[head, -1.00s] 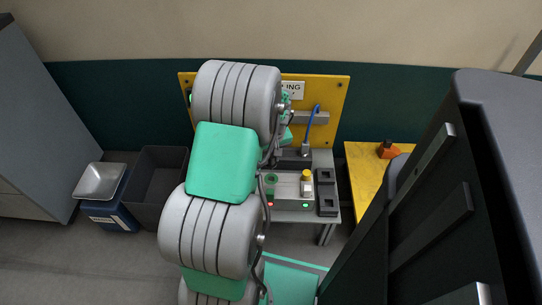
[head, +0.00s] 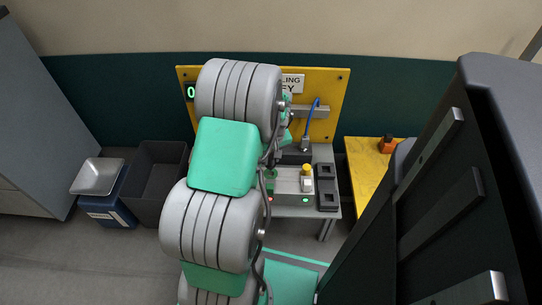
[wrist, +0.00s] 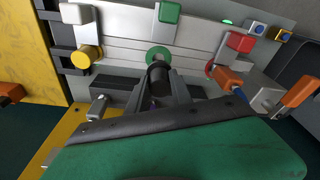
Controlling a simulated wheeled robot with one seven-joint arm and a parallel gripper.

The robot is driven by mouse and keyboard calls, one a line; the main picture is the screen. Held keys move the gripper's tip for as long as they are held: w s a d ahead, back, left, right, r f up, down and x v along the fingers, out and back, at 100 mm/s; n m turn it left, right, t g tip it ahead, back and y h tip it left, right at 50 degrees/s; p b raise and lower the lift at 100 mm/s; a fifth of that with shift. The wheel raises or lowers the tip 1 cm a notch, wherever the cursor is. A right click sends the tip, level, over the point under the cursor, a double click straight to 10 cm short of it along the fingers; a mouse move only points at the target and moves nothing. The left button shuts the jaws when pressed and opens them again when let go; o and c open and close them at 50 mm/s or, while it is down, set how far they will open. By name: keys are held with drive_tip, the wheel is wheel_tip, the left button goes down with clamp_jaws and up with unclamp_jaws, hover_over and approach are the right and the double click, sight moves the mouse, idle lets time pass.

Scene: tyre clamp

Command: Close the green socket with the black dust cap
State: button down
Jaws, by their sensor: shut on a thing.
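My gripper (wrist: 160,93) is shut on the black dust cap (wrist: 158,78) in the wrist view. The cap is between the fingertips, directly in front of the green socket (wrist: 158,55) on the light grey panel. The cap overlaps the socket's near edge in the picture; I cannot tell whether they touch. The green ring of the socket still shows around and beyond the cap.
A yellow-capped socket (wrist: 87,55) and a red ring (wrist: 210,67) flank the green socket.

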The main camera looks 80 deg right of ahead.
sight(271, 167)
drive_tip(key=shift+f+b, duration=1.15)
drive_tip(key=shift+f, duration=1)
drive_tip(key=shift+f, duration=0.5)
drive_tip(key=c, duration=1.1)
unclamp_jaws()
drive_tip(key=shift+o, duration=0.2)
